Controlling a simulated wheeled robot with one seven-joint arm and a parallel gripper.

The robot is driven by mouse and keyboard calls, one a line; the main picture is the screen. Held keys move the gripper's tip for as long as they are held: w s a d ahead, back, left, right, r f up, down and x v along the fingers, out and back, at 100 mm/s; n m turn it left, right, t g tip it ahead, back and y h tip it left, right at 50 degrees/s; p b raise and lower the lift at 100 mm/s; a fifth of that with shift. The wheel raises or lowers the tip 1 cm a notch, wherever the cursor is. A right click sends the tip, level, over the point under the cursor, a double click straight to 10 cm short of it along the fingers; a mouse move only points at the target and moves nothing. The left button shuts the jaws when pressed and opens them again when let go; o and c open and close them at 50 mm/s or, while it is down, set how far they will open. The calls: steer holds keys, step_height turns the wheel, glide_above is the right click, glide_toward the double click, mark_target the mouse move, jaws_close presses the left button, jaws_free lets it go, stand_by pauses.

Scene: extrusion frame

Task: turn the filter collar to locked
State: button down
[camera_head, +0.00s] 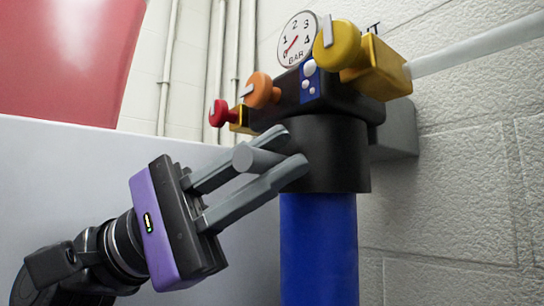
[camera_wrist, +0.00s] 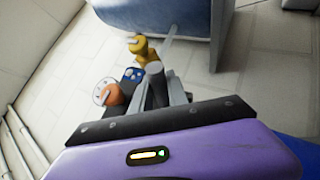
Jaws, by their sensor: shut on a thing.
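The black filter collar (camera_head: 338,155) sits under the black regulator body, above the blue filter bowl (camera_head: 318,250). A grey round handle (camera_head: 254,160) sticks out from the collar's left side. My gripper (camera_head: 290,150) comes from the lower left, its two grey fingers shut on this handle, one above and one below. The fingertips reach close to the collar's wall. In the wrist view the grey handle (camera_wrist: 155,72) shows between the fingers. No lock mark on the collar is visible, so its turned position cannot be read.
Above the collar are a pressure gauge (camera_head: 298,38), a yellow knob (camera_head: 337,46), an orange knob (camera_head: 262,90) and a red knob (camera_head: 219,113). A pale pipe (camera_head: 480,43) runs off right. A grey panel (camera_head: 70,180) stands behind my arm. The block wall is behind.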

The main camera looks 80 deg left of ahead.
steer(key=shift+s+r, duration=0.1)
steer(key=shift+s, duration=0.2)
steer(key=c, duration=1.3)
jaws_free()
steer(key=shift+w, duration=0.15)
